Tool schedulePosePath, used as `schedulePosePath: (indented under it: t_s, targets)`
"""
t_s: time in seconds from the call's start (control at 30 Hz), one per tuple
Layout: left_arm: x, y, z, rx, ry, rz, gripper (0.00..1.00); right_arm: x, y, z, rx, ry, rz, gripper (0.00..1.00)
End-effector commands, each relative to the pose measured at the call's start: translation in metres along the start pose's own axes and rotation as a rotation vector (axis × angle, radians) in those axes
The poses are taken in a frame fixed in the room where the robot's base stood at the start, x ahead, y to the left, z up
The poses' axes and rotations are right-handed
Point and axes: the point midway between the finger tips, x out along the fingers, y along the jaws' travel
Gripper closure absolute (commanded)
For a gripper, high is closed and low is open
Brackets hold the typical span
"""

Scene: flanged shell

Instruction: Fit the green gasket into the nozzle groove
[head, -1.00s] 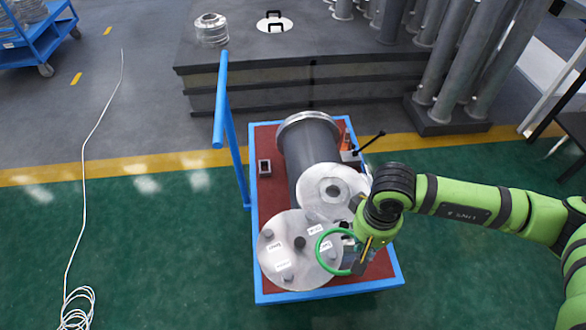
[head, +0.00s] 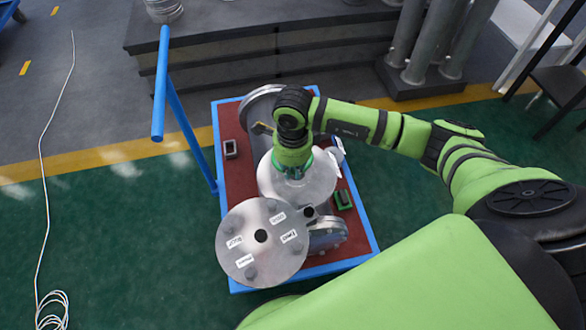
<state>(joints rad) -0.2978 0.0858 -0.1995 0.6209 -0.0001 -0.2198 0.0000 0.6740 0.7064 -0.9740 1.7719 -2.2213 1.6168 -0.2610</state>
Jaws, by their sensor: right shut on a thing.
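The shell (head: 262,98) lies on the cart, with its far flange partly behind my right arm. The round nozzle flange (head: 312,192) is a pale disc facing up towards me. My right gripper (head: 294,172) is right over the middle of this disc, pointing down, and is shut on the green gasket. Only a bit of bright green shows at its fingers, so the gasket is mostly hidden. The nozzle groove is hidden under the gripper, and I cannot tell whether the gasket touches it. My left gripper is not in view.
The blue-edged cart (head: 355,232) also carries a small dark box (head: 230,148) and a green-and-dark block (head: 343,199). A blue handle post (head: 161,90) rises at the left.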

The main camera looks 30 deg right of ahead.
Motion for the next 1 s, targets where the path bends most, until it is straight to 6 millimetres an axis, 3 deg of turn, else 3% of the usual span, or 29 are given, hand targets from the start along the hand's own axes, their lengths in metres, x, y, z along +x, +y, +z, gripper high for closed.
schedulePosePath:
  t_s: [0.23, 0.77, 1.0]
  targets:
    - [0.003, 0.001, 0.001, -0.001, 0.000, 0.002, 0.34, 0.007, -0.005, -0.001, 0.207, 0.003, 0.009, 1.00]
    - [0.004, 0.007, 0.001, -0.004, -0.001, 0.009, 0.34, 0.006, -0.005, 0.002, 0.263, 0.005, -0.006, 1.00]
    - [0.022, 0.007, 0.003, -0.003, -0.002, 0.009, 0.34, 0.028, -0.005, 0.001, 0.260, 0.007, -0.004, 1.00]
